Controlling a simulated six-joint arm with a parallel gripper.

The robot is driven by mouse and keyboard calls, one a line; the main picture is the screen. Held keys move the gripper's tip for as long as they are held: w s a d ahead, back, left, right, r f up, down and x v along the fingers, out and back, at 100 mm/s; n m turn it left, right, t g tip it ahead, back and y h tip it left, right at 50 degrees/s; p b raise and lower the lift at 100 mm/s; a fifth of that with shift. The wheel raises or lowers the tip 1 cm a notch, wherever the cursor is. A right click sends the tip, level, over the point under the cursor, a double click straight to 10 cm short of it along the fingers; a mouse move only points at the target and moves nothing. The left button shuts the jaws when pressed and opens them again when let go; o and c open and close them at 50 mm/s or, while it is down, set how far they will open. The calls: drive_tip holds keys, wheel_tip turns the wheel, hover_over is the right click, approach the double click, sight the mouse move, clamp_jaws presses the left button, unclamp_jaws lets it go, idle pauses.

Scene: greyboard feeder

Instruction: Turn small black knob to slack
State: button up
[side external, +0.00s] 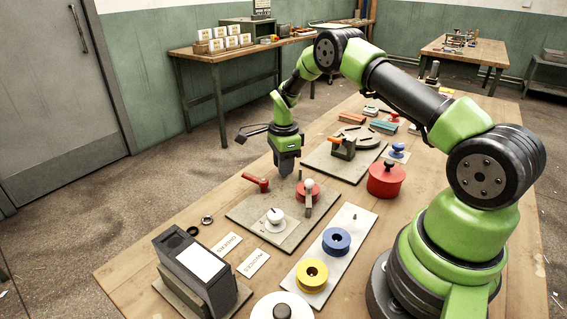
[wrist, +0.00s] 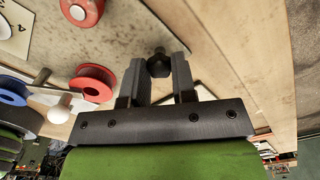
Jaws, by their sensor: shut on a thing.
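A small black knob (wrist: 158,66) shows in the wrist view between the tips of my gripper's two dark fingers (wrist: 158,74). The fingers are shut on it. In the side view my gripper (side external: 284,170) points straight down near the back edge of the grey board (side external: 243,208). There the knob cannot be made out behind the fingers. No slack mark can be read in either view.
Blue (side external: 336,241) and yellow (side external: 312,275) spools sit on a pale plate. A red pot (side external: 386,181) stands to the right.

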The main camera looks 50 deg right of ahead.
drive_tip(key=shift+a, duration=0.1)
drive_tip(key=o, duration=0.9)
drive_tip(key=shift+o, duration=0.2)
wheel_tip(320, 180, up, 10)
